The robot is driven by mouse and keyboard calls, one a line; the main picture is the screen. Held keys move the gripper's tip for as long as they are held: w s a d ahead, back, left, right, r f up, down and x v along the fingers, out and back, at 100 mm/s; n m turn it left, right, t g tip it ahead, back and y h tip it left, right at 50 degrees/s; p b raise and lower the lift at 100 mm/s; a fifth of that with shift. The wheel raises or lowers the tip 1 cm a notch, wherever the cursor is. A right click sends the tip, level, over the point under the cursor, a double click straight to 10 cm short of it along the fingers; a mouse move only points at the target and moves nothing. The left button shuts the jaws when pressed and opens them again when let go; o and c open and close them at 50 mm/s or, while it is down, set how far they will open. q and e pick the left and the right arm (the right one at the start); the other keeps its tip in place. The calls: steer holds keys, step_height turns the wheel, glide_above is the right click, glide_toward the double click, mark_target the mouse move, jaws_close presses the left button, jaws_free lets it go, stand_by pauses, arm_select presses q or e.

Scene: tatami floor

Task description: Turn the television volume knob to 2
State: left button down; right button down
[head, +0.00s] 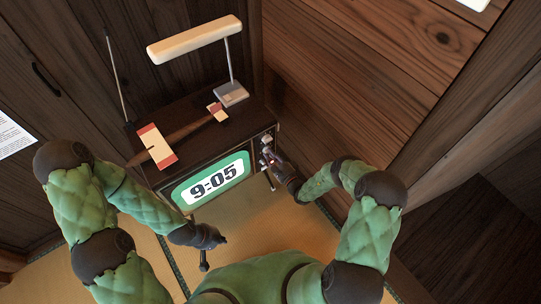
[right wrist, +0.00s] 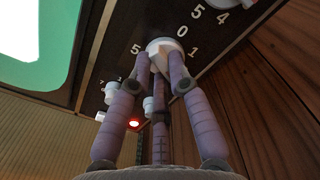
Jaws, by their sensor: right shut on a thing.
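The television (head: 166,190) stands in the corner with its screen (head: 210,180) reading 9:05. Its control panel is at the right of the screen. In the right wrist view a white knob (right wrist: 160,44) sits on the dark panel, with 5, 0 and 1 printed around it. My right gripper (right wrist: 165,68) is shut on this knob, fingers on either side. The fingers hide its lower part, and I cannot tell which number it points to. My right gripper also shows at the panel in the head view (head: 270,158). My left gripper (head: 213,254) is open and empty, low in front of the television.
Another white dial (right wrist: 232,3) with 5 and 4 is above right. Small white knobs (right wrist: 111,91) and a red light (right wrist: 133,123) are lower on the panel. A lamp (head: 195,40) and a red-and-cream object (head: 157,146) are on top. Wooden walls are close.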

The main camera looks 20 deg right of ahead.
steer(key=shift+n, duration=1.3)
steer(key=shift+f, duration=0.1)
steer(key=c, duration=1.1)
jaws_free()
steer(key=shift+c, duration=0.2)
steer(key=shift+s, duration=0.1)
steer(key=v, duration=1.1)
steer(key=shift+s+d, duration=0.15)
steer(key=shift+s, duration=0.25)
